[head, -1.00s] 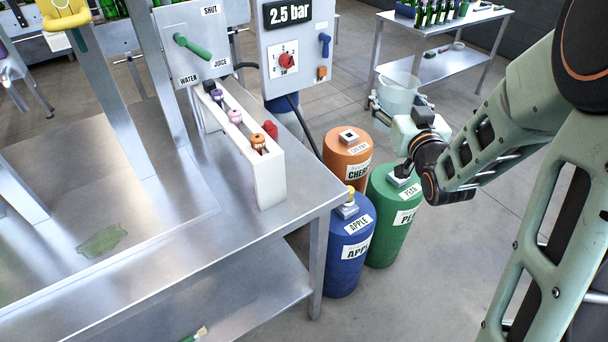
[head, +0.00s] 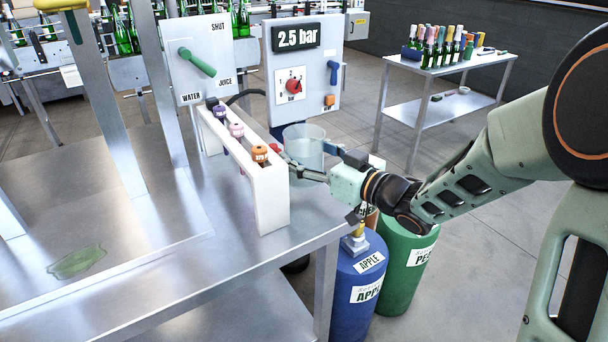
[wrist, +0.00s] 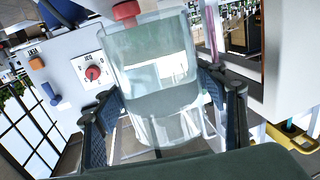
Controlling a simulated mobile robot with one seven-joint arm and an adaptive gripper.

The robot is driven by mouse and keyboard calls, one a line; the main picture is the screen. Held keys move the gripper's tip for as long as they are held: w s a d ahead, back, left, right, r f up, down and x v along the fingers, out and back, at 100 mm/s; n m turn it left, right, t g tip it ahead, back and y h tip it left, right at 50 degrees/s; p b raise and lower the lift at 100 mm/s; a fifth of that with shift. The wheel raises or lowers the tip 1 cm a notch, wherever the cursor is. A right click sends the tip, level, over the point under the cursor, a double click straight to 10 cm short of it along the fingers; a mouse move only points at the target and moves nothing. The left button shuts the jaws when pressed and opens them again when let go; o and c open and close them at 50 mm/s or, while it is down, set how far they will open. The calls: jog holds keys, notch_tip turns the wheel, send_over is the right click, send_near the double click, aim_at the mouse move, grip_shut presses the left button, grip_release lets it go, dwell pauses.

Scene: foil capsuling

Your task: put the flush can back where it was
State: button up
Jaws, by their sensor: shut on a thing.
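The flush can (head: 303,142) is a clear, see-through cup. My gripper (head: 318,168) is shut on it, one finger on each side. The can is held up beside the right side of the white coupling rack (head: 270,205), in front of the pressure panel. In the wrist view the can (wrist: 160,85) fills the middle between the two dark fingers of my gripper (wrist: 162,108). A red cap (wrist: 125,10) shows right at the can's upper rim there; whether they touch I cannot tell. The can's underside is partly hidden by my gripper in the head view.
The rack carries an orange coupling (head: 260,153), a pink one and a purple one. A blue APPLE drum (head: 358,290) and a green drum (head: 405,265) stand below my arm. The steel table (head: 190,270) is mostly bare, with a green puddle (head: 77,262).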

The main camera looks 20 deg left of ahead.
jog(key=shift+f+b, duration=0.4)
jog(key=shift+f, duration=1.55)
jog(key=shift+f, duration=0.15)
jog(key=o, duration=1.9)
jog(key=shift+s+d, duration=0.1)
jog(key=shift+d, duration=0.2)
jog(key=p+v, duration=0.1)
jog(key=v, duration=1)
jog(key=shift+s+d, duration=0.15)
